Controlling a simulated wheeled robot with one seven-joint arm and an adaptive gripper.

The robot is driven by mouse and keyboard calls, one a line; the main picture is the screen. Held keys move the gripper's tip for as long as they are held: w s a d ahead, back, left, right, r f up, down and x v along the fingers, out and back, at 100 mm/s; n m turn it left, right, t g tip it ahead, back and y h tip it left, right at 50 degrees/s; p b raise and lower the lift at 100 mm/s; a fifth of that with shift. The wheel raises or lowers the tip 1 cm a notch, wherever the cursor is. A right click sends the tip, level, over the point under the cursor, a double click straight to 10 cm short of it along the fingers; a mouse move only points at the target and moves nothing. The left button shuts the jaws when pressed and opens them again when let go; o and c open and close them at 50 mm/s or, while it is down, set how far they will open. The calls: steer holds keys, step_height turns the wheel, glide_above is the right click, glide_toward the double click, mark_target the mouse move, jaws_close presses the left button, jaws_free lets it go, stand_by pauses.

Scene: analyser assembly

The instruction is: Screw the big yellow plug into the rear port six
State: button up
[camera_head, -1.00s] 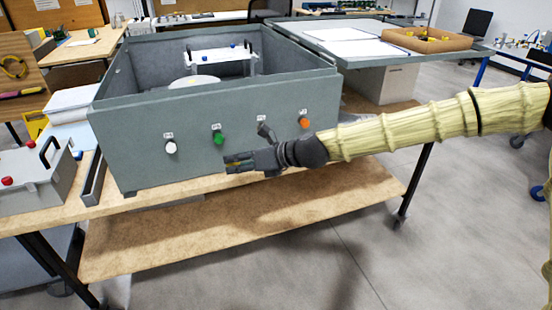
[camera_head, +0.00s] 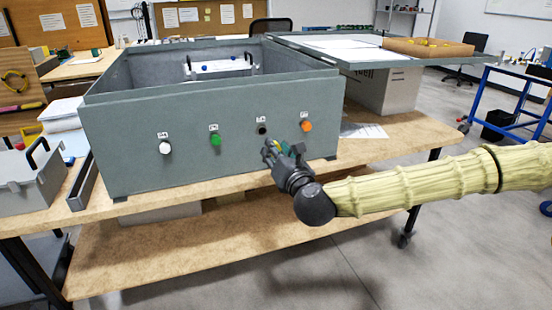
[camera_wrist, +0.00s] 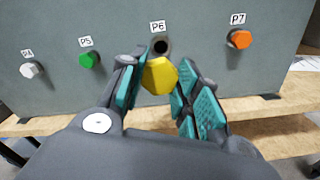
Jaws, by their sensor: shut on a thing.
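The big yellow plug (camera_wrist: 159,76) is held between the teal finger pads of my gripper (camera_wrist: 160,92) in the wrist view. Its flat hexagonal head faces the wrist camera. Port six (camera_wrist: 160,46), labelled P6, is an empty dark hole just above the plug in that view. The plug appears apart from the hole, but its far end is hidden. In the head view my gripper (camera_head: 272,151) is in front of the grey box wall, a little below and right of port six (camera_head: 262,130). The plug cannot be made out there.
The grey analyser box (camera_head: 120,127) stands on a wooden bench (camera_head: 225,180). A white plug (camera_wrist: 30,70) is in P4, a green plug (camera_wrist: 89,60) in P5 and an orange plug (camera_wrist: 240,39) in P7. A cardboard tray (camera_head: 428,48) sits on the lid at the right.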

steer(key=w+n+p, duration=0.2)
steer(key=n+p, duration=0.1)
steer(key=n, duration=0.4)
steer(key=w+a+n+p, duration=0.1)
steer(key=w+n+p, duration=0.2)
steer(key=n, duration=0.5)
steer(key=w+a+n+p, duration=0.1)
steer(key=w+n+p, duration=0.1)
steer(key=n+p, duration=0.3)
steer(key=shift+w+a+n, duration=0.15)
steer(key=shift+w+n, duration=0.05)
steer(key=shift+n, duration=1.2)
stand_by(0.6)
steer(key=shift+a, duration=0.15)
stand_by(0.4)
steer(key=shift+w+a+b, duration=0.2)
steer(key=shift+w+b, duration=0.35)
steer(key=shift+w, duration=0.1)
stand_by(1.9)
